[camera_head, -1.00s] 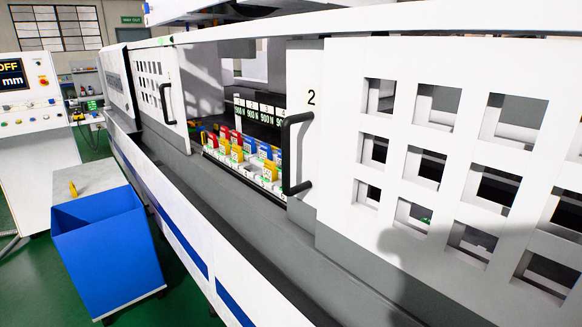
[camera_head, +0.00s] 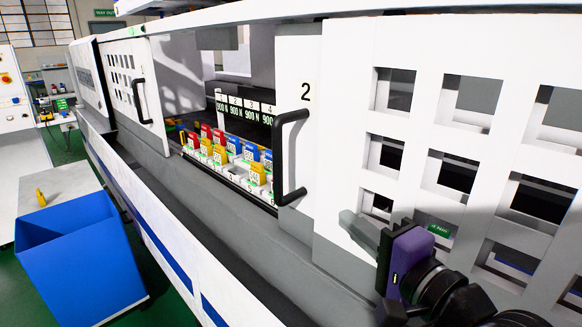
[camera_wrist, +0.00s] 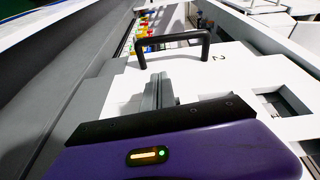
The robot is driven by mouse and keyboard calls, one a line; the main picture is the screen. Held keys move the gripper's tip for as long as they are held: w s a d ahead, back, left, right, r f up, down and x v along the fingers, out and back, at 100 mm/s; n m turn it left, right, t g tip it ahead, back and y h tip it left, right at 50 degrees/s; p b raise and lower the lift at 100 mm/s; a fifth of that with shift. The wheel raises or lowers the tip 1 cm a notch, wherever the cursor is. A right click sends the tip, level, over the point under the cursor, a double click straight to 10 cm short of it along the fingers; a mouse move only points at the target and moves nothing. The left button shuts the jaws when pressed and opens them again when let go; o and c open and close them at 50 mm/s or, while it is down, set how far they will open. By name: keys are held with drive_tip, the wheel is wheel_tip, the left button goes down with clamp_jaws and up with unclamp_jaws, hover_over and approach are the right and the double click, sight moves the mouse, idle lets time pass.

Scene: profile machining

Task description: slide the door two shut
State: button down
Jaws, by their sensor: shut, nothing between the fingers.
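Door two (camera_head: 335,110) is a white sliding panel marked "2" with square windows and a black bar handle (camera_head: 282,165) on its left edge. It stands partly open, with a gap to its left. My gripper (camera_head: 347,218), with a purple body, is in front of the door's lower left part, right of and below the handle. In the wrist view my gripper (camera_wrist: 158,84) has its grey fingers together and empty, pointing towards the handle (camera_wrist: 172,42). The fingers appear apart from the handle.
Door one (camera_head: 130,85), white with its own black handle, is at the far left. Red, yellow and blue clamps (camera_head: 235,150) stand inside the gap. A blue bin (camera_head: 80,250) is on the floor at lower left. The grey ledge (camera_head: 250,235) before the doors is clear.

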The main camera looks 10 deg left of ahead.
drive_tip(key=y, duration=0.2)
approach(280, 153)
drive_tip(key=shift+g, duration=0.4)
drive_tip(key=x, duration=0.2)
drive_tip(key=p+x, duration=0.1)
drive_tip(key=x, duration=0.1)
drive_tip(key=p+x, duration=0.1)
drive_tip(key=x, duration=0.2)
drive_tip(key=shift+d+r, duration=0.15)
drive_tip(key=shift+r, duration=0.15)
drive_tip(key=shift+w, duration=0.1)
